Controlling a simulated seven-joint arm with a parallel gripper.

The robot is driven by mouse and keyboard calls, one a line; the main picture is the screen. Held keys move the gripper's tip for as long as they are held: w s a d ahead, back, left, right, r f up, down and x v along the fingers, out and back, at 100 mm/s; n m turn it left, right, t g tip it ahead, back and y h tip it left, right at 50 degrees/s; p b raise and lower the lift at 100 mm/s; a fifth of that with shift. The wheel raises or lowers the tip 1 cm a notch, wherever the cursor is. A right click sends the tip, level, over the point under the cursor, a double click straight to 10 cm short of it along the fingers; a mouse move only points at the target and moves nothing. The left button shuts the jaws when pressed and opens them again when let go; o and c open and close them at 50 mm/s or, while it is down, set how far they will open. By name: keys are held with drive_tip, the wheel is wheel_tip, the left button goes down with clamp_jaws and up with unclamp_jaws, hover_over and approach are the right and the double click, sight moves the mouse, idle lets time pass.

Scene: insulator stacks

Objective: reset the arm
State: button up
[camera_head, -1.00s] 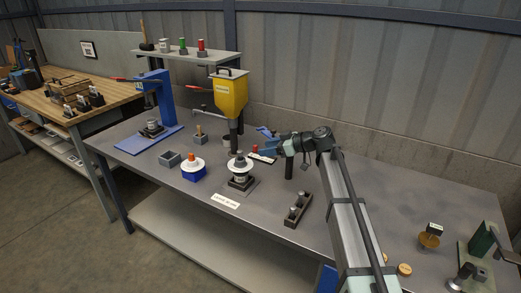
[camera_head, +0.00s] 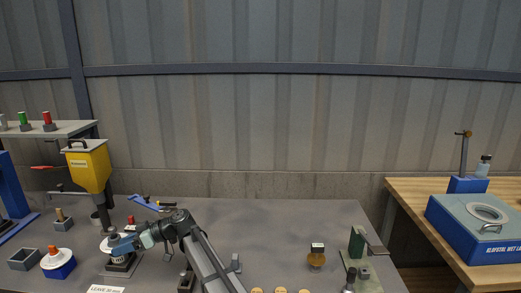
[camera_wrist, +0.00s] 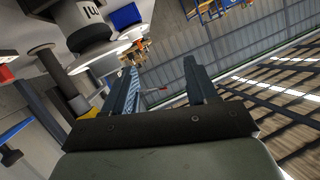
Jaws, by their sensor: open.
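My gripper (camera_head: 118,243) is at the left of the head view, in front of or over an insulator stack (camera_head: 107,246) with white discs on a dark stand (camera_head: 121,267). The arm partly hides this stack. In the wrist view the two dark fingers of my gripper (camera_wrist: 160,72) are spread apart with nothing held between them. White discs and a dark body of a stack (camera_wrist: 88,35) lie close to the left of the fingers there; I cannot tell whether they touch.
A yellow hopper (camera_head: 89,166) stands behind the gripper. A white-and-blue piece with an orange top (camera_head: 58,263) and a grey box (camera_head: 24,259) are to its left. The middle of the grey bench (camera_head: 280,235) is mostly clear. A green fixture (camera_head: 357,243) stands at the right.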

drive_tip(key=s+a+f+m+g, duration=0.1)
drive_tip(key=s+f+m+g, duration=0.25)
drive_tip(key=s+f, duration=0.8)
drive_tip(key=s+a+f+m+g, duration=0.15)
drive_tip(key=s+f+m, duration=0.4)
drive_tip(key=s, duration=1.05)
drive_tip(key=w+d+f+m+t+h, duration=0.1)
drive_tip(key=d+f+m+t+h, duration=0.15)
drive_tip(key=d+f, duration=1.2)
drive_tip(key=w+d+f+m+t+h, duration=0.15)
drive_tip(key=d+f+h, duration=0.25)
drive_tip(key=d+f, duration=1.1)
drive_tip(key=s+d+f+m+h, duration=0.1)
drive_tip(key=s+d, duration=0.4)
drive_tip(key=d, duration=0.6)
drive_tip(key=s+d+f+m+g+h, duration=0.1)
drive_tip(key=s+d+f+m+h, duration=0.1)
drive_tip(key=d, duration=1)
drive_tip(key=s+d+f+m+g+h, duration=0.1)
drive_tip(key=s+d+f+m+h, duration=0.1)
drive_tip(key=s+d, duration=0.5)
drive_tip(key=d+f+h, duration=0.1)
drive_tip(key=d+h, duration=0.1)
drive_tip(key=d, duration=0.3)
drive_tip(key=shift+s, duration=0.3)
drive_tip(key=shift+h, duration=0.25)
